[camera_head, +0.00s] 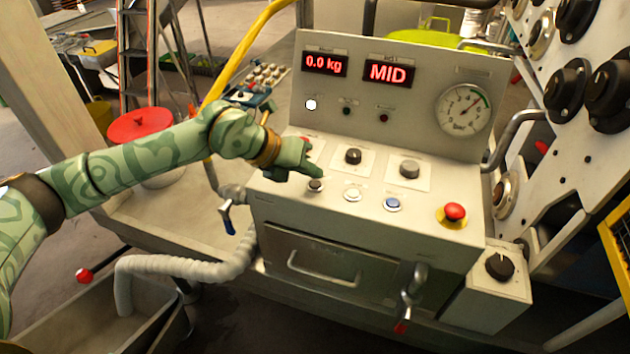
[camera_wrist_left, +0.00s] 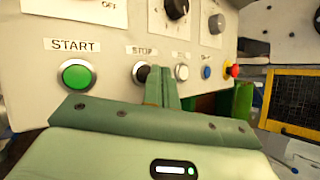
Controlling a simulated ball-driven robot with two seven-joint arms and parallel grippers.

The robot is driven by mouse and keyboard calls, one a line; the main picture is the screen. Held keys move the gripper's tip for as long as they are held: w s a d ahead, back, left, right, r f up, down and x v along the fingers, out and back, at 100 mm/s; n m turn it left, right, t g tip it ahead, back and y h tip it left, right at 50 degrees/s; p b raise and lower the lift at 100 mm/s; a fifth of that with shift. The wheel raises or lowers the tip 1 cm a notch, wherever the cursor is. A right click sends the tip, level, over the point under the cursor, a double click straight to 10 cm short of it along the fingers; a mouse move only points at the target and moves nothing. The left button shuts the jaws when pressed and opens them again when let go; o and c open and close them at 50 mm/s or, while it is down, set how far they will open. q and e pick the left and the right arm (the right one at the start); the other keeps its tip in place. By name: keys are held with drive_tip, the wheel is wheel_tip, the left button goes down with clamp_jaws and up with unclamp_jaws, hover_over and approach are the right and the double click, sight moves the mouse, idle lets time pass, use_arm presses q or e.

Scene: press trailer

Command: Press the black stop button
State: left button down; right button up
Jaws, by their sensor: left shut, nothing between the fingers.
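The black stop button (camera_head: 315,186) sits in a pale ring on the press's sloped control panel, front left. In the left wrist view the black button (camera_wrist_left: 140,72) shows under a STOP label, partly covered by my fingers. My left gripper (camera_head: 317,174) is shut and empty, its tips close above and behind the button in the head view. In the left wrist view the left gripper (camera_wrist_left: 162,78) has its fingers just right of the button. I cannot tell whether they touch it. My right gripper is not in view.
A green START button (camera_wrist_left: 77,75) is left of the stop button. A white button (camera_head: 353,195), a blue button (camera_head: 393,204) and a red emergency knob (camera_head: 455,211) lie to the right. Dark knobs (camera_head: 353,156) stand behind. The display (camera_head: 388,72) reads MID.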

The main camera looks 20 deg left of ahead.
sight(310, 185)
use_arm(q)
drive_tip(key=shift+r+p, duration=1.9)
drive_tip(key=shift+r, duration=0.65)
drive_tip(key=shift+f, duration=0.1)
